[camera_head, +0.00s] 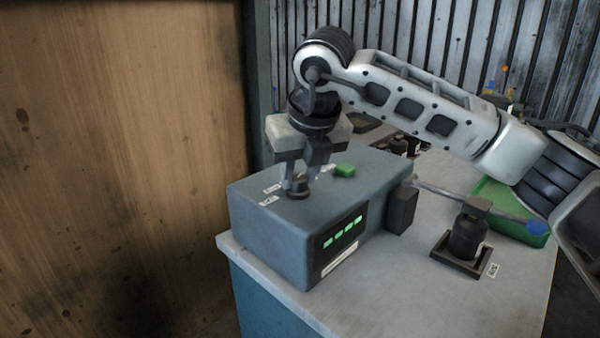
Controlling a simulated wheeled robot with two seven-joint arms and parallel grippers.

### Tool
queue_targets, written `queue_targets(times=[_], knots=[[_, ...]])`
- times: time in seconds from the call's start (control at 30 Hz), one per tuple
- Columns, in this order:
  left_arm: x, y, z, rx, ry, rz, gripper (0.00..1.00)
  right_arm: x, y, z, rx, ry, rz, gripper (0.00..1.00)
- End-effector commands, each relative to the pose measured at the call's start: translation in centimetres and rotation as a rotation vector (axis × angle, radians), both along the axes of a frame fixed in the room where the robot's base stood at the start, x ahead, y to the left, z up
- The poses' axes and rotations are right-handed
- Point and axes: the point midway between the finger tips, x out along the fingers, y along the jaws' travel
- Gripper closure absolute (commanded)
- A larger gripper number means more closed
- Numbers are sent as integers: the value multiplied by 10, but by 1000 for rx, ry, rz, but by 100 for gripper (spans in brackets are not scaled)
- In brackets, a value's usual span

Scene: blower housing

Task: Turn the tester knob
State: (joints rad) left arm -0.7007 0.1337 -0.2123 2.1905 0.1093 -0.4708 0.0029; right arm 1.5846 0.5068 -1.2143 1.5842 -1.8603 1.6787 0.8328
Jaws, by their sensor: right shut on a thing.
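The tester (285,236) is a blue-grey box on the table, with a lit green display (342,233) on its front face. A dark round knob (297,193) stands on its top, between small white labels and a green block (345,171). My right gripper (299,184) points straight down over the tester, and its fingers are shut on the knob. The fingers partly hide the knob, so its pointing direction cannot be told. My left gripper is not in view.
A black motor-like part (467,238) sits in a dark square holder. A green tray (493,198) lies behind it. A wooden panel (120,150) stands at the left.

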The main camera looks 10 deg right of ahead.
Motion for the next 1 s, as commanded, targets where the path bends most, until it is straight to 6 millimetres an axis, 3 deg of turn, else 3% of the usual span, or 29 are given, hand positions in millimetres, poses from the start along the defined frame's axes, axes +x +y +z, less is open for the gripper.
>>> queue_targets(times=[0.17,0.2,0.27,0.67,0.77,1.0], knots=[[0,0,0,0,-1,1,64,0,0,1,1,-2,-2,95],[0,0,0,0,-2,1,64,0,0,1,1,-2,-2,67],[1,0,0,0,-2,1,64,0,0,1,1,-2,-2,51],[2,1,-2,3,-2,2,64,-2,0,7,2,-4,0,51],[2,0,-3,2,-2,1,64,-8,-1,21,3,-5,1,51],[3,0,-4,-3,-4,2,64,-29,-5,74,3,-8,-1,51]])
